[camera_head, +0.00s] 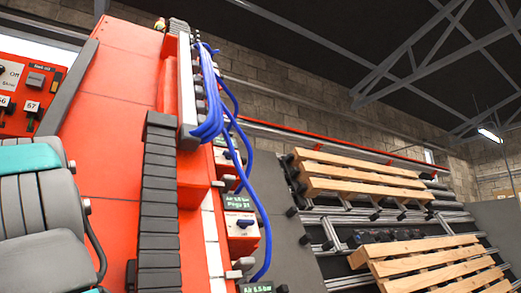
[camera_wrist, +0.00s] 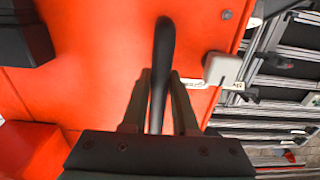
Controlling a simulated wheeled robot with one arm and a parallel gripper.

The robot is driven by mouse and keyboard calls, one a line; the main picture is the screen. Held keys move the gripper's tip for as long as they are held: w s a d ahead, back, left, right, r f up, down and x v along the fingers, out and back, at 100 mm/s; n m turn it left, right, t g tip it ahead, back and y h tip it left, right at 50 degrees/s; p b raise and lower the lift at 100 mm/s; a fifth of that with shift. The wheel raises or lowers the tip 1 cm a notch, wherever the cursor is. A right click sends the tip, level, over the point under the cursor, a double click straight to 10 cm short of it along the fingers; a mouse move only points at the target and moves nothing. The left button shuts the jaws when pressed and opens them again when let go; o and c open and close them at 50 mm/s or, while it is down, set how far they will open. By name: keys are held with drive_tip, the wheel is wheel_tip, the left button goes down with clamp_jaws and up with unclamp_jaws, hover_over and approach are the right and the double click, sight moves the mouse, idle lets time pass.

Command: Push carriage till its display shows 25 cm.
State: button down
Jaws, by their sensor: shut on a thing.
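In the wrist view my gripper (camera_wrist: 159,82) is shut on a dark bar-like handle (camera_wrist: 164,35). The handle runs between its two fingers and stands in front of an orange-red panel (camera_wrist: 95,55). I cannot tell for sure whether this panel belongs to the carriage. No display reading in centimetres is legible in either view. My gripper does not show in the head view.
The head view shows a tall red machine body (camera_head: 115,70), a black cable chain (camera_head: 160,200) and blue hoses (camera_head: 235,130). Wooden pallets (camera_head: 365,180) rest on a metal frame at right. A control panel (camera_head: 25,90) is at left.

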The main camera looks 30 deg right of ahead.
drive_tip(key=shift+s+a+f, duration=0.1)
drive_tip(key=shift+a+f, duration=0.1)
drive_tip(key=shift+a, duration=0.2)
drive_tip(key=shift+d, duration=0.3)
drive_tip(key=shift+d+r, duration=0.1)
drive_tip(key=shift+r, duration=0.15)
drive_tip(key=shift+a, duration=0.2)
drive_tip(key=shift+a+f, duration=0.15)
drive_tip(key=shift+a, duration=0.6)
drive_tip(key=shift+a+f, duration=0.1)
drive_tip(key=shift+a, duration=0.1)
drive_tip(key=shift+d, duration=0.25)
